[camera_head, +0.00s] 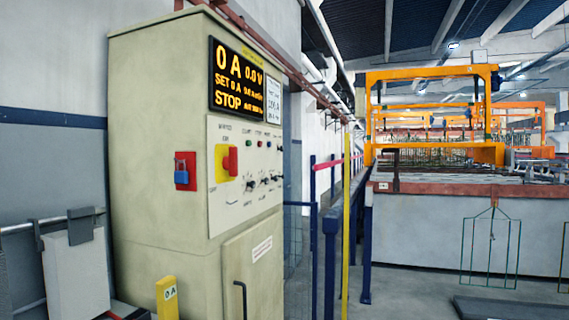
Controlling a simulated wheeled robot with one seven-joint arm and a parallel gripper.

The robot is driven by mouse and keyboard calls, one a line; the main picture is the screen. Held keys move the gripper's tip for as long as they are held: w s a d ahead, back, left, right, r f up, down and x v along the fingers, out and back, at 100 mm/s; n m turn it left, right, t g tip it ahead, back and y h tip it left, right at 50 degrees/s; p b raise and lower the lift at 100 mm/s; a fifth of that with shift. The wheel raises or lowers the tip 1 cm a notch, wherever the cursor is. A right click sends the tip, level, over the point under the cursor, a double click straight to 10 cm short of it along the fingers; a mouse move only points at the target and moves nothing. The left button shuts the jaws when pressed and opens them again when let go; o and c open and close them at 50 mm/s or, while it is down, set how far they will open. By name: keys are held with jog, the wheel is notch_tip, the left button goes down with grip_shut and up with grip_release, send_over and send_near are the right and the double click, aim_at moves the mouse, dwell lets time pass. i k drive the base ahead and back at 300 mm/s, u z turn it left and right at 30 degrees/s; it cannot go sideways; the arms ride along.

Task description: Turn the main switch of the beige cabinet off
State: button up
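The beige cabinet (155,110) stands at the left of the view, its front face turned to the right. A red rotary main switch (231,161) on a yellow plate (220,174) sits on its light front panel, the red handle looking roughly upright. The dark display (236,77) above reads 0 A, 0.0 V, SET 0 A and STOP. A red plate with a blue padlock (181,168) is on the cabinet's left side face. My gripper is not in view.
Small knobs and lamps (262,180) sit right of the switch. A yellow post marked 0 A (167,298) stands low before the cabinet. Blue railing posts (330,260) and a yellow pole (346,215) stand to its right. An orange gantry (434,75) stands over the tank line behind.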

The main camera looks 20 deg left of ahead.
aim_at(230, 162)
jog(key=u, duration=0.1)
jog(key=i, duration=1.15)
jog(key=u, duration=0.6)
jog(key=i, duration=0.5)
jog(key=u, duration=0.2)
